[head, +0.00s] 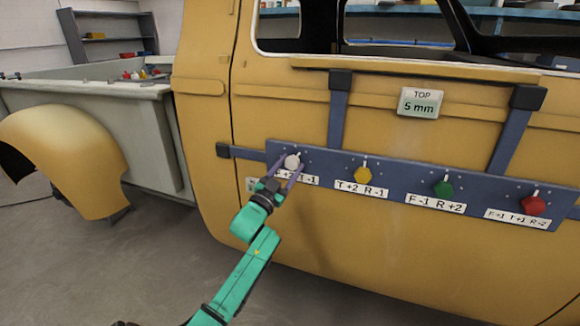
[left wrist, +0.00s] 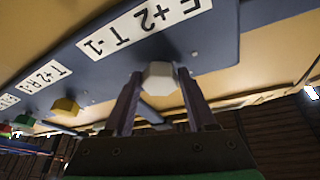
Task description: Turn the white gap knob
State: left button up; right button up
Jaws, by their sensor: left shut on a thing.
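The white gap knob (head: 292,162) is the leftmost knob on a blue bar fixed across the yellow car door. Its label is partly hidden by my gripper in the head view; in the left wrist view it reads "F+2 T-1". My left gripper (head: 285,172) is at the white knob, with one finger on each side. In the left wrist view the white knob (left wrist: 160,78) sits between the two purple fingers, which are shut on it. A display (head: 420,103) on the door reads "TOP 5 mm". My right gripper is not in view.
Yellow (head: 363,175), green (head: 443,187) and red (head: 532,205) knobs with labels sit to the right on the same blue bar (head: 400,179). A pale truck bed with a loose yellow fender (head: 75,150) stands at the left. The floor before the door is clear.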

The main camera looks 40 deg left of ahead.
pick_arm(q)
jog(key=shift+a+m+h+p, duration=0.1)
jog(key=shift+m+h+p, duration=0.5)
jog(key=shift+m, duration=1.1)
jog(key=shift+h, duration=0.3)
jog(key=o, duration=1.4)
jog(key=shift+c, duration=0.2)
jog(key=shift+s, duration=0.15)
jog(key=b+v, duration=0.1)
jog(key=v, duration=1.3)
jog(key=shift+s+r+b, duration=0.2)
jog(key=shift+s+b, duration=0.05)
jog(key=shift+b, duration=0.05)
